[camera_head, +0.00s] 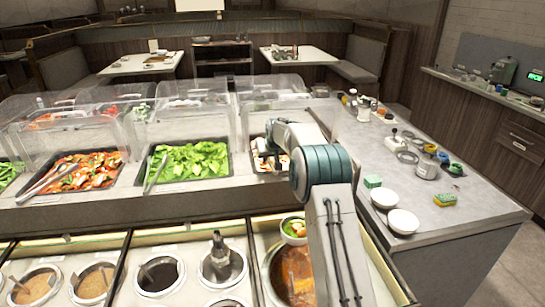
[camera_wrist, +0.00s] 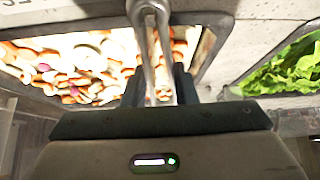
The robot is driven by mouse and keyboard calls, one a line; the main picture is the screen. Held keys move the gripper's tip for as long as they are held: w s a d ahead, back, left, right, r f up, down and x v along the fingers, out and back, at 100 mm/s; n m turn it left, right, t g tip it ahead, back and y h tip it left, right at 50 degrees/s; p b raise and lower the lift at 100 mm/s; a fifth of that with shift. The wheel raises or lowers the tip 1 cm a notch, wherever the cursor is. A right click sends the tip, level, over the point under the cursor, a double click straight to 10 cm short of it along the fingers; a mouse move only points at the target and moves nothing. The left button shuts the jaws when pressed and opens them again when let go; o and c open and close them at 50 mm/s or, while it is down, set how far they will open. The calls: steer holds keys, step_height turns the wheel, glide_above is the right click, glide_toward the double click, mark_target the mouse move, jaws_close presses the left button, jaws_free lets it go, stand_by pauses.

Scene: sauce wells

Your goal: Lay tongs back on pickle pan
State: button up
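My gripper (camera_wrist: 160,80) appears closed around metal tongs (camera_wrist: 146,12), whose legs run between its dark fingers in the wrist view. The tongs' rounded end points away from my gripper, over a dark-rimmed pan (camera_wrist: 212,45) of mixed white, orange and purple pieces, which I take as the pickle pan. In the head view this pan (camera_head: 254,164) is right of the lettuce and partly hidden by my arm. My gripper is small and mostly hidden there. I cannot tell whether the tongs touch the food.
A lettuce pan (camera_head: 225,175) with its own tongs (camera_head: 157,170) and a red-orange food pan (camera_head: 112,181) stand to the left. Clear guards (camera_head: 190,124) rise around the pans. Sauce wells (camera_head: 160,275) lie in front. Bowls (camera_head: 403,222) and sponges (camera_head: 444,200) sit on the right counter.

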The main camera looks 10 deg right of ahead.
steer(key=shift+f+b, duration=0.45)
steer(key=shift+f, duration=0.1)
steer(key=shift+f, duration=0.1)
steer(key=o, duration=0.6)
steer(key=shift+c, duration=0.2)
